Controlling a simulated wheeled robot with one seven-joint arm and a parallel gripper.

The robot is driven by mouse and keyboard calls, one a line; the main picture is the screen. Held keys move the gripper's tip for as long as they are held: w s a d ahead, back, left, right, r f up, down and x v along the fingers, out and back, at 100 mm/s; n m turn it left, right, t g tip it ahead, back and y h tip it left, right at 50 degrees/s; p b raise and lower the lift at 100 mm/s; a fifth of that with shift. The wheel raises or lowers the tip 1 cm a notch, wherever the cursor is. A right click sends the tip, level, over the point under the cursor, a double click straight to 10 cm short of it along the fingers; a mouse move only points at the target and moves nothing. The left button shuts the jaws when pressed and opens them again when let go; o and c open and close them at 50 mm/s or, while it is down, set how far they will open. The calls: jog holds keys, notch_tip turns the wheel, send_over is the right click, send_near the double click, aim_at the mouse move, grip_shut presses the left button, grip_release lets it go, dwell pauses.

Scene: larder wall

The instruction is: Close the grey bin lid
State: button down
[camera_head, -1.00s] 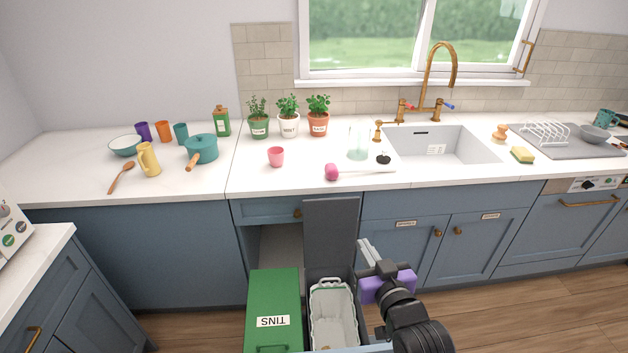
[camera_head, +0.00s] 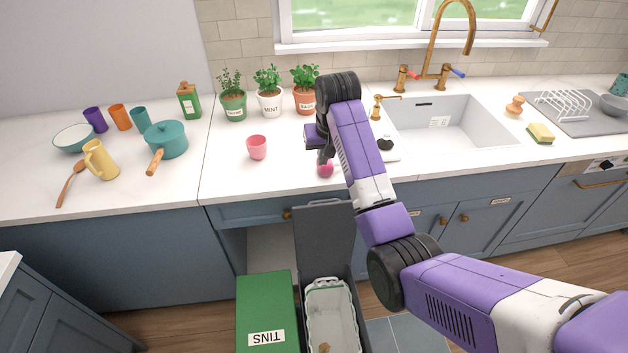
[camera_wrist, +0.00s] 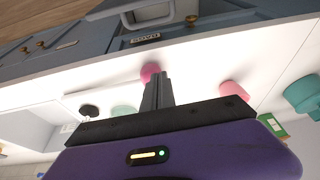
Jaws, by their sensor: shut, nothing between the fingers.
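The grey bin lid (camera_head: 324,236) stands upright, open, at the back of the grey bin (camera_head: 333,312) in the pulled-out drawer. The bin holds a pale liner with a small brownish item at its bottom. My gripper (camera_head: 325,160) is over the counter's front part, above and behind the lid, close to a pink round object (camera_head: 325,170). In the wrist view my gripper (camera_wrist: 158,78) is shut and empty, its fingertips pointing toward the pink object (camera_wrist: 149,72). I cannot tell whether they touch it.
A green bin (camera_head: 265,310) labelled TINS, its lid closed, stands left of the grey bin. A pink cup (camera_head: 257,147) and several potted herbs are on the counter. The sink (camera_head: 440,122) lies to the right.

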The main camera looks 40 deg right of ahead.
jog(key=f, duration=0.4)
jog(key=s+f+g+p, duration=0.1)
jog(key=f, duration=0.2)
jog(key=s+a+f+g+y, duration=0.1)
jog(key=f, duration=0.3)
jog(key=shift+f, duration=0.3)
jog(key=shift+s, duration=0.1)
